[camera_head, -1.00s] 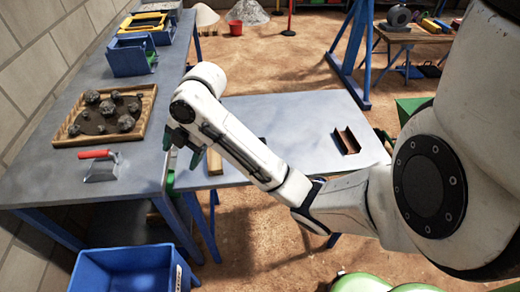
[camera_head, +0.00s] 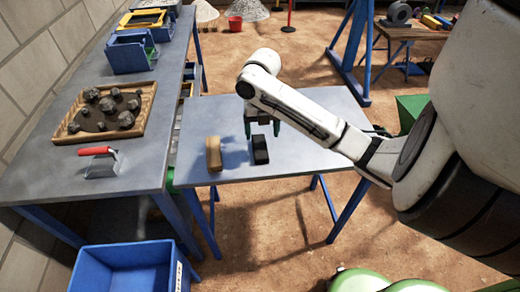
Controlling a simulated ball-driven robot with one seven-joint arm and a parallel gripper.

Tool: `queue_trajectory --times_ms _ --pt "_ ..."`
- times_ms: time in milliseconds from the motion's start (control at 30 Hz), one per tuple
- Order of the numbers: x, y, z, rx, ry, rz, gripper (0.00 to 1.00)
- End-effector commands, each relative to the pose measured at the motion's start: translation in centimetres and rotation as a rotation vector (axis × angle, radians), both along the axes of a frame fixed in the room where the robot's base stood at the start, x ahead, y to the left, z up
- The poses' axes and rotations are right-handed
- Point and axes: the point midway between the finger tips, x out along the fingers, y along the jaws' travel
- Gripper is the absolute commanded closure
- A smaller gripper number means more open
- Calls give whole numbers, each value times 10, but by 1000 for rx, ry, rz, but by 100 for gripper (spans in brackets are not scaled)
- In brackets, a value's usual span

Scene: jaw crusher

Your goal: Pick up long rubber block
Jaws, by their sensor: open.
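A long black block (camera_head: 260,150), which looks like the rubber block, lies on the grey table (camera_head: 310,165) in the middle. My gripper (camera_head: 262,128) points down at the far end of the black block, its two green fingers apart, one on each side in the picture. The gripper is open and holds nothing. Whether the fingers are beside the block or still above it I cannot tell. A tan block (camera_head: 213,153) lies on the same table to the left, apart from the gripper.
On the left bench (camera_head: 50,170) are a wooden tray (camera_head: 147,110) of rocks, a red-handled trowel (camera_head: 101,165) and a blue bin (camera_head: 131,55). A blue crate (camera_head: 122,268) stands at lower left. My arm covers the table's right side; its front right is clear.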

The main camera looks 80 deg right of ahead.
Motion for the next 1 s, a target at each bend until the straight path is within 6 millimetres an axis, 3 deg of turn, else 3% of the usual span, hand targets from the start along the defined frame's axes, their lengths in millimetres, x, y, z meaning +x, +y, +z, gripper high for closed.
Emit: queue_trajectory --times_ms 167,500,767,1000 --pt "1 2 -11 3 1 -2 22" --pt "4 7 -53 0 -1 -3 22" --pt "4 7 -56 0 0 -2 22" --pt "4 7 -56 0 -1 -2 43"
